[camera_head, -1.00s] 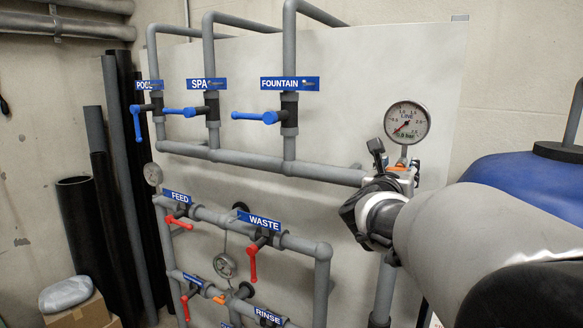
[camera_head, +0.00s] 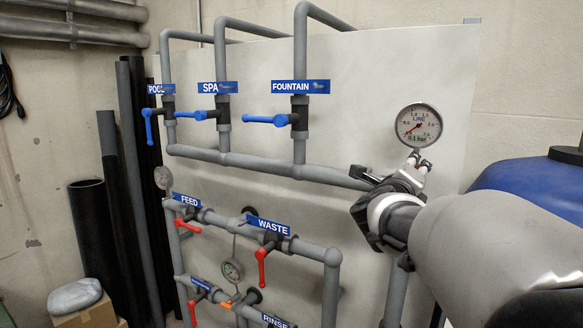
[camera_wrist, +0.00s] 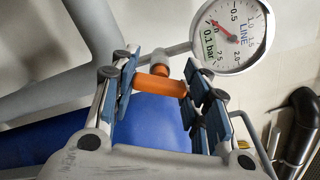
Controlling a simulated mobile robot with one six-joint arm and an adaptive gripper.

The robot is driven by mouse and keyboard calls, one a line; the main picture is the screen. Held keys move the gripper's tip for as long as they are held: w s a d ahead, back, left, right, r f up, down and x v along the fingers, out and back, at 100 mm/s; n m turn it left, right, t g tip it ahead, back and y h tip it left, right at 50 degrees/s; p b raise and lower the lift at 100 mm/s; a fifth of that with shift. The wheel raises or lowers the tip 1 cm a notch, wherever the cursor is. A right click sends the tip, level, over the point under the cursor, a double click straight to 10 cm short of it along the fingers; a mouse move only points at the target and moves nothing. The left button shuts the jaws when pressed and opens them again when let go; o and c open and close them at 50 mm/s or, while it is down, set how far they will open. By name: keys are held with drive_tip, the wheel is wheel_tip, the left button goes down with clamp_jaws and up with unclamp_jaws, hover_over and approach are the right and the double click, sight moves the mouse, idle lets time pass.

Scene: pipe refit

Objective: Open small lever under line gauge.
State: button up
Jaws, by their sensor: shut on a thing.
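The line gauge (camera_head: 419,125) is a round white dial on the upper right of the panel, reading 0.1 bar; it also shows in the wrist view (camera_wrist: 229,34). The small lever (camera_wrist: 158,86) is orange and sits on the thin pipe just below the gauge. In the wrist view it lies crosswise between the fingers of my gripper (camera_wrist: 165,84), which is shut on it. In the head view my gripper (camera_head: 418,168) is right below the gauge, and the lever is hidden behind it and my wrist.
Blue-handled valves labelled POOL, SPA (camera_head: 206,115) and FOUNTAIN (camera_head: 270,120) stand at upper left. Red-handled FEED and WASTE (camera_head: 262,265) valves are below. A grey pipe (camera_head: 330,175) runs beside my gripper. A blue tank (camera_head: 520,185) stands behind my arm at right.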

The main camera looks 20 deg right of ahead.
drive_tip(key=n+p, duration=0.1)
drive_tip(key=n, duration=0.5)
drive_tip(key=shift+n, duration=0.3)
idle(0.4)
drive_tip(key=o, duration=1.1)
drive_tip(key=shift+c, duration=0.2)
drive_tip(key=v, duration=1.2)
drive_tip(key=shift+f, duration=0.1)
